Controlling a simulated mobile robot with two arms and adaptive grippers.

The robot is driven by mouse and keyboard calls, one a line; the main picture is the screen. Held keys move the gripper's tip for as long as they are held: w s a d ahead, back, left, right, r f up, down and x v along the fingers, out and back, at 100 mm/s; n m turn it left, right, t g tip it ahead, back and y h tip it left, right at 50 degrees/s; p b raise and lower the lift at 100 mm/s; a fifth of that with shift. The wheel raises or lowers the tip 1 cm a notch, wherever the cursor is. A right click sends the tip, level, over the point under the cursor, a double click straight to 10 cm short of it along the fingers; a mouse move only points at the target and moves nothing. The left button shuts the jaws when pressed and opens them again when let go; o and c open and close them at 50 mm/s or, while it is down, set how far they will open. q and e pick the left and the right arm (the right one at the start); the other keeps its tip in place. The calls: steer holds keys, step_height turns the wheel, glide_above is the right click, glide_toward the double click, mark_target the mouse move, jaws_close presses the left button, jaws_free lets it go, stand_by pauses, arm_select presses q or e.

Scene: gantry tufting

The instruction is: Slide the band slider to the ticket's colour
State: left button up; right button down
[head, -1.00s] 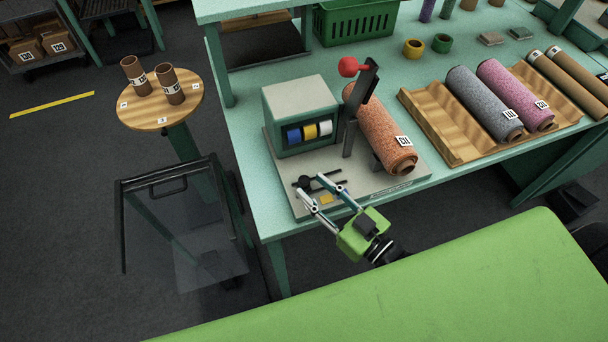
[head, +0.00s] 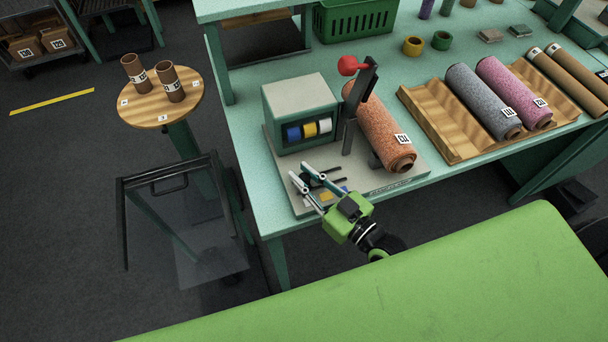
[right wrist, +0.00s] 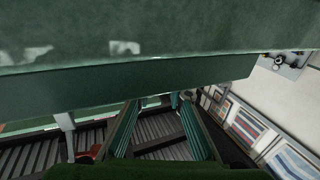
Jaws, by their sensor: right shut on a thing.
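The bander (head: 300,108) is a green box with blue, yellow and white rolls in its front, on a grey base plate (head: 402,180). The dark band slider (head: 308,184) is at the left front of this plate, partly hidden by my fingers. My right gripper (head: 299,171) reaches in from the front and is shut on the slider. My left gripper is out of view. I cannot make out the ticket. The right wrist view shows mostly blurred green surfaces, not the slider.
A wooden cradle (head: 425,112) holds grey and pink rolls. A round stand (head: 135,118) with two brown tubes and a clear-sided cart (head: 185,230) are left.

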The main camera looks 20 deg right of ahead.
mark_target(338, 179)
steer(key=d, duration=0.8)
steer(key=shift+w+d+b, duration=0.15)
steer(key=shift+b, duration=0.25)
steer(key=c, duration=2.1)
jaws_free()
steer(key=shift+o, duration=0.9)
steer(key=shift+d, duration=0.1)
steer(key=shift+s+f, duration=0.1)
steer(key=shift+s, duration=0.35)
steer(key=v, duration=1.1)
steer(key=shift+d, duration=0.25)
